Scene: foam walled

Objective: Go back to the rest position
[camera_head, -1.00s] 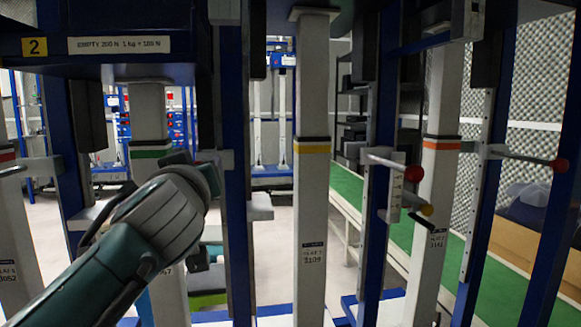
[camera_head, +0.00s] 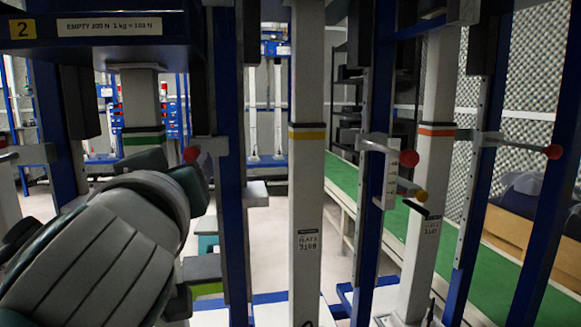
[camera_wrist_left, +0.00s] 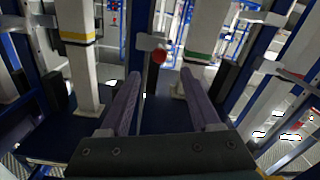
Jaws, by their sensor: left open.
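My left arm (camera_head: 110,240) fills the lower left of the head view, in front of a machine's blue and white posts. Its gripper is not clearly visible there. In the left wrist view, my left gripper (camera_wrist_left: 160,78) shows two purple fingers spread apart, with nothing between them. A red knob (camera_wrist_left: 159,56) is seen beyond the fingertips, in front of a blue post. I cannot tell its distance from the fingers. My right gripper is in neither view.
A white post with a yellow band (camera_head: 307,160) stands mid-view. Blue posts and red-knobbed levers (camera_head: 409,158) stand to its right. A dark crossbeam (camera_head: 110,28) hangs at upper left. A green strip (camera_head: 400,220) runs behind; pale floor (camera_head: 270,230) shows between posts.

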